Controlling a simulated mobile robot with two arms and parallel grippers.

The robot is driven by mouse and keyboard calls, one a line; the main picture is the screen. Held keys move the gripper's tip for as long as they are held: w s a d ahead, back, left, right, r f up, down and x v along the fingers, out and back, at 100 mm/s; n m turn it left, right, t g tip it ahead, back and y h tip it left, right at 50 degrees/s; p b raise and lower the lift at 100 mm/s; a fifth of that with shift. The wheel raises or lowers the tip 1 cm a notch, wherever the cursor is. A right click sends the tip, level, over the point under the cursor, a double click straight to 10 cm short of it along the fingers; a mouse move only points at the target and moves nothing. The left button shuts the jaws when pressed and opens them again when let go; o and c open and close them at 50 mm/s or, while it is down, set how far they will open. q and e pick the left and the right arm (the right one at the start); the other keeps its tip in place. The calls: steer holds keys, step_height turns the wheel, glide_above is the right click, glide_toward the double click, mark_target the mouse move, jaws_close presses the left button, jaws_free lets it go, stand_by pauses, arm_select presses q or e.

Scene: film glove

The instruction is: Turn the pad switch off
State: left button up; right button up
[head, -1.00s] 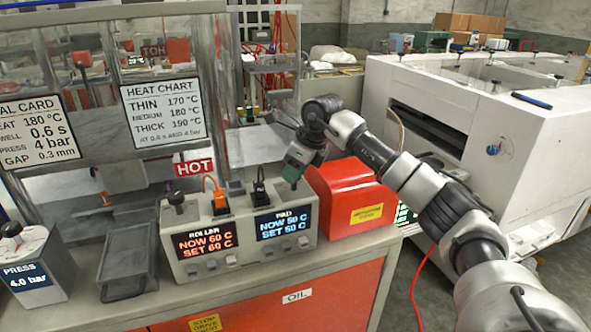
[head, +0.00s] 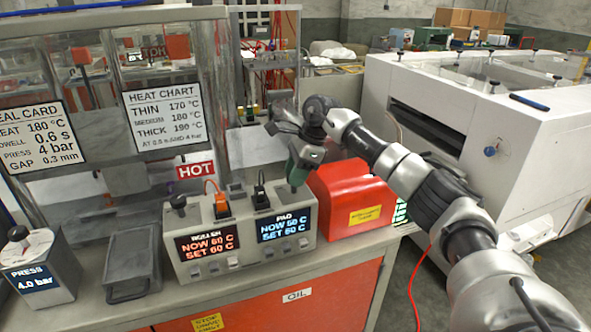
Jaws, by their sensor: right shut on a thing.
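The grey control box (head: 243,262) stands on the bench with two lit displays. The PAD display (head: 287,224), in blue, reads NOW 60 C, SET 60 C. The ROLLER display (head: 206,244), in orange, shows the same values. A black knob (head: 178,203) stands on the box's top left. My right gripper (head: 294,187) points down at the top right of the box, above the PAD display. It is shut on what appears to be the pad switch, which the gripper hides. My left gripper is not in view.
An orange plug (head: 221,208) and a black plug (head: 260,198) stand on the box close to my gripper. A red housing (head: 350,195) is just right of it. A grey tray (head: 132,285) and the press unit (head: 40,268) are left.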

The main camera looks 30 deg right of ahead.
steer(key=n+g, duration=0.1)
steer(key=n, duration=0.3)
steer(key=shift+w+n+g, duration=0.15)
steer(key=shift+n+g, duration=0.25)
steer(key=n+g, duration=0.2)
steer(key=n, duration=0.3)
steer(key=shift+n, duration=0.3)
steer(key=o, duration=0.9)
steer(key=shift+h, duration=0.3)
